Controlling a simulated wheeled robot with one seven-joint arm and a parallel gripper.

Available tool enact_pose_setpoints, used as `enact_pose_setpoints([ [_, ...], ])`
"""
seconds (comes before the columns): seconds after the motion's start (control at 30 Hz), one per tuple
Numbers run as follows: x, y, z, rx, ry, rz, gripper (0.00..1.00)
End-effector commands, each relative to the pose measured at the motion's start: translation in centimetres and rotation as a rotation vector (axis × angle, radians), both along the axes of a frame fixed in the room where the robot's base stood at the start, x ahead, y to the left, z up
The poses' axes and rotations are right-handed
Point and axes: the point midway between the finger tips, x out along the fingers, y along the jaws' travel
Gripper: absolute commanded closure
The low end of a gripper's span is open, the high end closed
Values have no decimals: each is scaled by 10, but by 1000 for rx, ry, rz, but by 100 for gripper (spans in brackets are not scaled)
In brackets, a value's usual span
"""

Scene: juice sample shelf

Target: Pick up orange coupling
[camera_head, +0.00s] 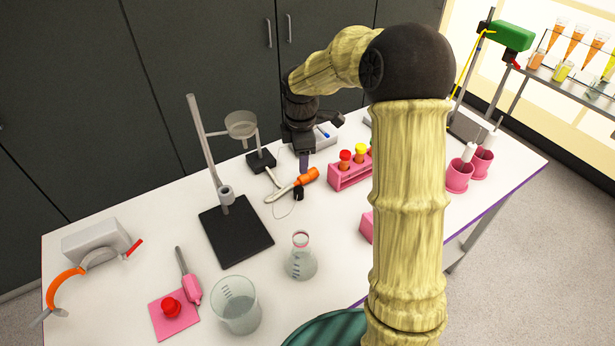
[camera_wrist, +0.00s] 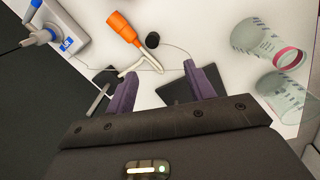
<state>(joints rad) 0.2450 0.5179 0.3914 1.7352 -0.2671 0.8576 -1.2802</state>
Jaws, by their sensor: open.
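The orange coupling (camera_head: 306,177) lies on the white table, joined to a pale tube that runs to the left. In the wrist view the coupling (camera_wrist: 124,30) is beyond the fingertips, slightly left of centre, with the pale tube coming toward my left finger. My gripper (camera_head: 303,161) points down above the table just behind the coupling. In the wrist view my gripper (camera_wrist: 160,78) has its two purple fingers wide apart with nothing held between them. The coupling is not touched, as far as I can see.
A small black cap (camera_wrist: 152,40) lies beside the coupling. A pink rack (camera_head: 350,177) with red and yellow caps stands to the right. A stand with a black base (camera_head: 236,232) is at left, a conical flask (camera_head: 301,262) in front, a beaker (camera_head: 236,307) nearer.

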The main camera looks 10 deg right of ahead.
Motion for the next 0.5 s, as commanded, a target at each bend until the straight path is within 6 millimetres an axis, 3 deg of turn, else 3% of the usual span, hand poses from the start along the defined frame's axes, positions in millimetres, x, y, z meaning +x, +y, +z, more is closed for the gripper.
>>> enact_pose_setpoints([
  [0.1,34,-8,-1,0,12,222,46],
  [0.2,52,-14,0,0,16,364,46],
  [0.5,63,-19,1,-2,18,467,46],
])
